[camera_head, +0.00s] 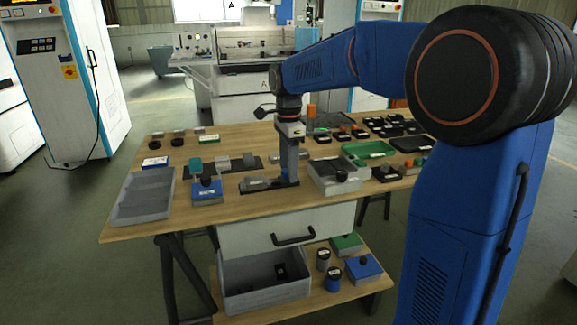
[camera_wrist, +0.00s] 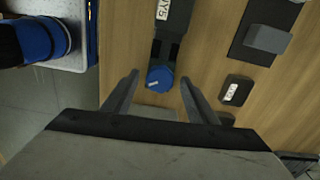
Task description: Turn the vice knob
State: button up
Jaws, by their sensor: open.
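The vice knob (camera_wrist: 160,77) is a blue, faceted round knob. In the wrist view it lies at the end of a dark grey vice body (camera_wrist: 169,18) with a white label. My gripper (camera_wrist: 159,84) is open, with one finger on each side of the knob. Small gaps show between the fingers and the knob, and I cannot tell the depth between them. In the head view my gripper (camera_head: 289,172) points down over the front middle of the table, beside the grey vice (camera_head: 256,184). The knob is mostly hidden there.
The wooden table (camera_head: 240,209) is crowded. A grey tray (camera_head: 145,199) lies at the left. A grey box (camera_head: 331,186) stands close to the right of my gripper, with a green tray (camera_head: 366,150) behind it. Bare wood shows along the front edge.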

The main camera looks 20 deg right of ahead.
jog(key=c, duration=1.1)
jog(key=shift+o, duration=0.2)
